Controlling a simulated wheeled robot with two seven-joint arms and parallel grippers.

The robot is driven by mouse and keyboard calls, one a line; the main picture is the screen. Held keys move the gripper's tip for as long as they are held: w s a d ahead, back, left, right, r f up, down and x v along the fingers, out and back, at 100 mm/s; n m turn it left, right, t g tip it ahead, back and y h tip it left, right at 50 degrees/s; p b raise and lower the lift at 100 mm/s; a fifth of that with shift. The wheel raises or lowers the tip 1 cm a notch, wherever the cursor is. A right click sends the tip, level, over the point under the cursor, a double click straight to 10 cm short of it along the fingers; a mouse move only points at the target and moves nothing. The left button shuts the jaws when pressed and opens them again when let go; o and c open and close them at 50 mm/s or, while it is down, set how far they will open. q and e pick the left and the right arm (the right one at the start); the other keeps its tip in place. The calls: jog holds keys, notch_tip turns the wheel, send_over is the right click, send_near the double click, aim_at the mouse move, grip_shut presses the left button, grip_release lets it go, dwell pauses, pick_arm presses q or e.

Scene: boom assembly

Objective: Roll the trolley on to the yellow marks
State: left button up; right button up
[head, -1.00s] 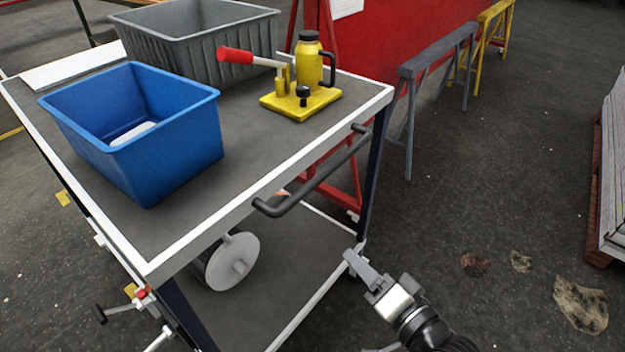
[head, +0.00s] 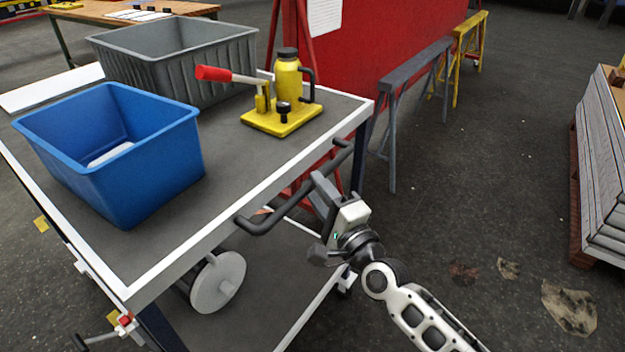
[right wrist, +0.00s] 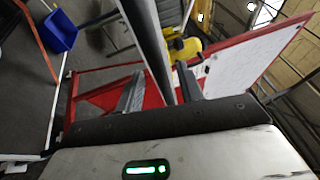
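The trolley (head: 258,165) is a grey-topped table with a white rim and dark legs. Its dark bar handle (head: 270,222) sticks out from the near right edge. My right gripper (head: 320,205) is at the handle's right half. In the right wrist view the bar (right wrist: 150,40) runs between the two fingers (right wrist: 160,88), which stand apart with narrow gaps beside it. Small yellow patches show along the trolley's left side, one of them a yellow patch (head: 42,223); I cannot tell whether these are the floor marks. My left gripper is not in view.
On the trolley stand a blue bin (head: 150,170), a grey crate (head: 190,80) and a yellow jack (head: 284,118) with a red-tipped lever. A red panel (head: 390,40) and a grey trestle (head: 413,75) stand behind. Stacked boards (head: 600,150) lie at right.

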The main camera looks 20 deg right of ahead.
jog(key=shift+x, duration=1.2)
grip_shut()
